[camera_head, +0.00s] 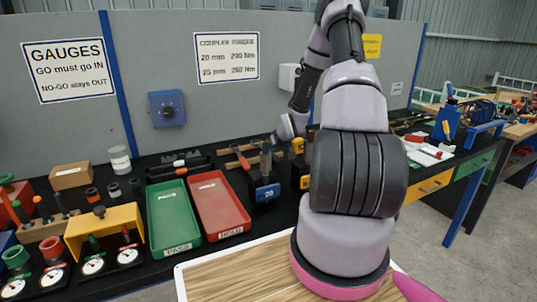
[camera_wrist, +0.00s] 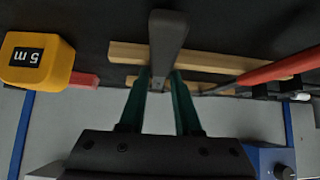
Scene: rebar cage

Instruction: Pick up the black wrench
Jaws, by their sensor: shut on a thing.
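The black wrench (camera_wrist: 168,35) shows in the wrist view as a dark grey bar, upright in the picture, its lower end between the two green fingers of my gripper (camera_wrist: 160,78). The fingers are closed on it from both sides. Its far end reaches over a wooden strip. In the head view a dark upright piece (camera_head: 265,158) stands above a blue block marked 20 (camera_head: 267,192); I cannot tell whether they are joined. My wrist comes down just above there, and the fingers are too small to make out.
A yellow tape measure (camera_wrist: 38,58) lies to the left in the wrist view, and a red-handled tool (camera_wrist: 275,70) to the right by wooden strips (camera_wrist: 205,62). On the black bench, a red tray (camera_head: 219,204) and green tray (camera_head: 172,218) stand left of my arm.

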